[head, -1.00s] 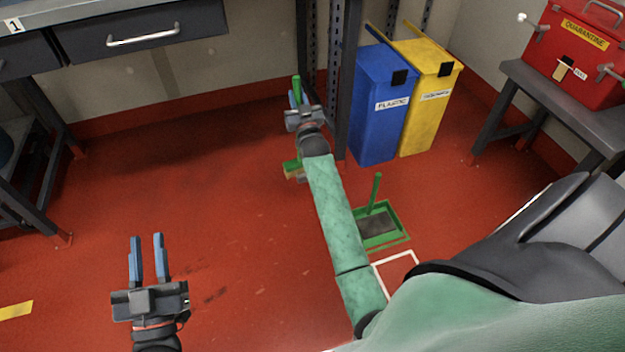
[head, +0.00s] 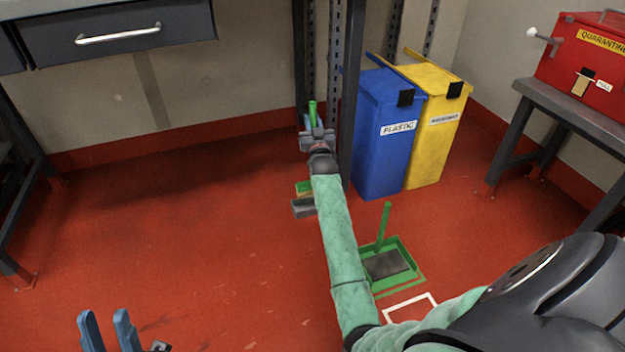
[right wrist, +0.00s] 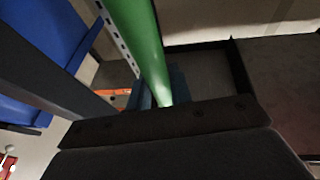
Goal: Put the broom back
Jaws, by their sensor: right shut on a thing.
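The broom's green handle (head: 312,112) stands roughly upright in my right gripper (head: 314,127), which is shut on it. The right wrist view shows the green handle (right wrist: 138,40) between the fingers, close to the camera. The broom's green head (head: 304,188) shows low, left of my right forearm, partly hidden by it. I cannot tell whether it touches the floor. My left gripper (head: 106,318) is open and empty at the bottom left, over bare floor.
A green dustpan (head: 412,271) with an upright handle lies on the floor behind an empty white floor outline (head: 432,296). Blue (head: 382,155) and yellow (head: 428,155) bins stand beside a dark rack post (head: 352,90). A bench holds a red box (head: 570,65). Floor at left is clear.

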